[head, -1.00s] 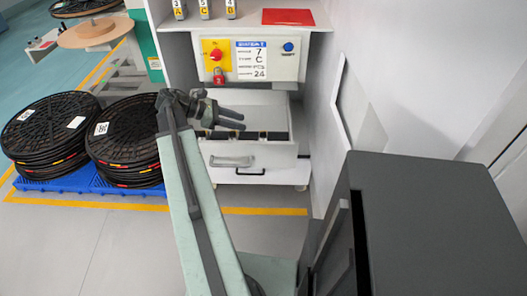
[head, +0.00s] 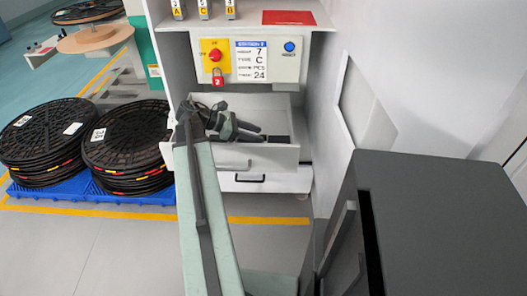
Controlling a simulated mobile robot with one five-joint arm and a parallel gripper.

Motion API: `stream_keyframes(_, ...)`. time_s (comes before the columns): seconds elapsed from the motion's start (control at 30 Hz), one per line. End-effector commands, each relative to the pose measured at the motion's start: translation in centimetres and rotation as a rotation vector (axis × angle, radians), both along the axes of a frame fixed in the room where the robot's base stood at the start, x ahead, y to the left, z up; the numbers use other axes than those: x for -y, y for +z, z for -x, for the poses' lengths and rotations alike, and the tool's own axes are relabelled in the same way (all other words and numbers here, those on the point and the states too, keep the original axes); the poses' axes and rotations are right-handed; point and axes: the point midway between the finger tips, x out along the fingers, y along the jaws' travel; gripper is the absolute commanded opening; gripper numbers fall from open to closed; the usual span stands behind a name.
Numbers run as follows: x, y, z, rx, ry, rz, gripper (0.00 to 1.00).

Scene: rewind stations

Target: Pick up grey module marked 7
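My gripper (head: 262,132) is over the open white drawer (head: 272,157), low near its right part, with its fingers pointing right. I cannot tell whether the fingers are apart or touching anything. Dark contents (head: 277,139) show in the drawer just right of the fingertips; much of the inside is hidden by my gripper and arm. No module marked 7 can be made out. Small grey modules with yellow letter labels, A (head: 178,9), C (head: 204,9) and B (head: 231,9), stand on the shelf above. The station panel (head: 262,60) shows 7, C and 24.
The panel carries a red knob (head: 215,56), a red padlock (head: 218,78) and a blue button (head: 290,47). A red card (head: 288,18) lies on the shelf. Black reels (head: 127,133) are stacked on a blue pallet (head: 65,193) at left. A dark grey cabinet (head: 440,215) stands close at right.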

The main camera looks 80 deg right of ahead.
Motion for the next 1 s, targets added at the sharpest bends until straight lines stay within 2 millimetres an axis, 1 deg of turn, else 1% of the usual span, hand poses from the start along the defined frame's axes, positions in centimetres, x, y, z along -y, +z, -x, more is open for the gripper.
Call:
stream_keyframes(0.03, 0.14, -0.83, 0.69, 0.0, -0.002, 0.0, 0.39)
stream_keyframes(0.1, 0.32, -0.85, 1.05, 0.0, 0.0, 0.0, 0.39)
stream_keyframes(0.27, 0.35, -0.64, 1.04, 0.0, 0.001, 0.0, 0.39)
stream_keyframes(0.37, 0.34, -0.64, 1.04, 0.0, 0.0, 0.0, 0.14)
stream_keyframes(0.4, 0.35, -0.65, 1.05, 0.0, 0.0, 0.0, 0.03)
stream_keyframes(0.43, 0.35, -0.65, 1.05, 0.0, 0.0, 0.0, 0.0)
stream_keyframes(1.0, 0.34, -0.66, 1.1, 0.001, -0.001, -0.001, 0.0)
